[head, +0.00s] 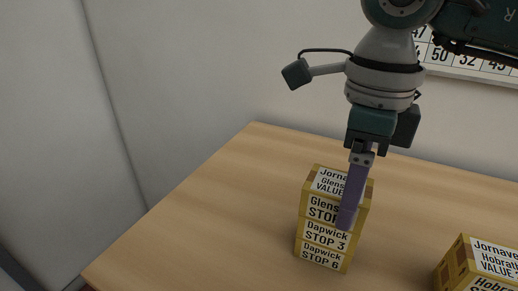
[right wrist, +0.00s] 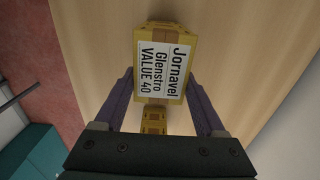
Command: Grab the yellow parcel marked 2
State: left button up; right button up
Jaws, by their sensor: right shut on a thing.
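A stack of yellow parcels stands on the wooden counter in the head view. The top parcel (head: 318,196) has a white label on top reading Jornavel, Glenstro, VALUE 40, which also shows in the right wrist view (right wrist: 163,62). Its front label reads STOP, but my finger hides the number. Below it are a Dapwick STOP 3 parcel (head: 326,237) and a Dapwick STOP 6 parcel (head: 320,257). My right gripper (head: 349,212) points down and is shut on the top parcel, one finger on each side. The top parcel sits at the top of the stack, with no clear gap. My left gripper is not in view.
Another yellow parcel (head: 478,262), labelled Jornavel, Hobrath, VALUE, stands at the lower right of the head view, cut off by the frame. The counter (head: 190,225) is bare left of the stack. A wall with a number chart (head: 468,62) is behind.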

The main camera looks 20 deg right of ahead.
jog(key=c, duration=0.4)
jog(key=shift+r, duration=0.15)
